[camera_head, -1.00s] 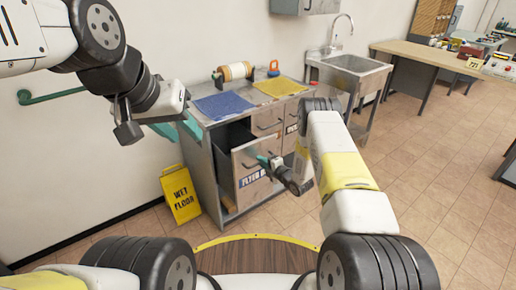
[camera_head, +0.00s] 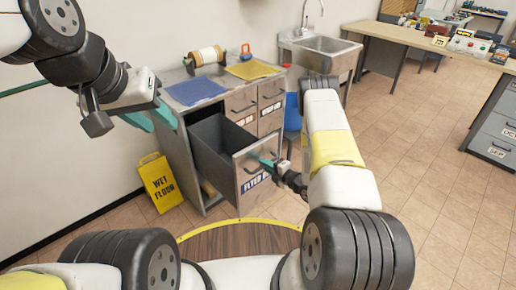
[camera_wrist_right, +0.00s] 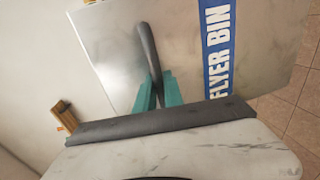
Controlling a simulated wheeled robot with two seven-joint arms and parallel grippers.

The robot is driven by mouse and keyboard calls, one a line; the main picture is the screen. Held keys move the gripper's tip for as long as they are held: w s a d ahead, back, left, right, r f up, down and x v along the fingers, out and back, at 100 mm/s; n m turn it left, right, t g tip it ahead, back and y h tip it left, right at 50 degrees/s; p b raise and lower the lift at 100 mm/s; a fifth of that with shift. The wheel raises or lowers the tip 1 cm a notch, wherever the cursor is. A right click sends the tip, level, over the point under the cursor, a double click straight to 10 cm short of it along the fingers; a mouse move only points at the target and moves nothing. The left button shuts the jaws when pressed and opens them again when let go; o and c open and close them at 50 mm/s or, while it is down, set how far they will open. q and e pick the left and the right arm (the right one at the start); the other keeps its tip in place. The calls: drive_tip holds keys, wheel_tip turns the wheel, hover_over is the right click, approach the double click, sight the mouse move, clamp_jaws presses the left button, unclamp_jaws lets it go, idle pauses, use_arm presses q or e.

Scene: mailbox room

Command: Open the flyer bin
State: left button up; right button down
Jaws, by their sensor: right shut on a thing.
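The flyer bin (camera_head: 229,150) is a deep grey drawer in the metal cabinet, pulled well out, with its dark empty-looking inside showing. Its front carries a blue "FLYER BIN" label, which also shows in the right wrist view (camera_wrist_right: 217,50). My right gripper (camera_head: 266,163) is at the drawer front, its teal fingers shut on the dark bar handle (camera_wrist_right: 149,55). My left gripper (camera_head: 152,118) hangs in the air left of the cabinet, above its side. Its teal fingers look spread apart, and it holds nothing.
The cabinet top (camera_head: 215,72) holds a blue mat, a yellow mat and a roll. Other closed drawers (camera_head: 271,105) sit beside the bin. A yellow wet floor sign (camera_head: 160,183) stands left of the cabinet. A sink (camera_head: 322,45) is behind right. Floor at right is clear.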

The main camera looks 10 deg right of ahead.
drive_tip(key=c, duration=1.5)
unclamp_jaws()
drive_tip(key=shift+o, duration=0.2)
drive_tip(key=v, duration=0.7)
drive_tip(key=shift+s+d, duration=0.25)
drive_tip(key=shift+s, duration=0.1)
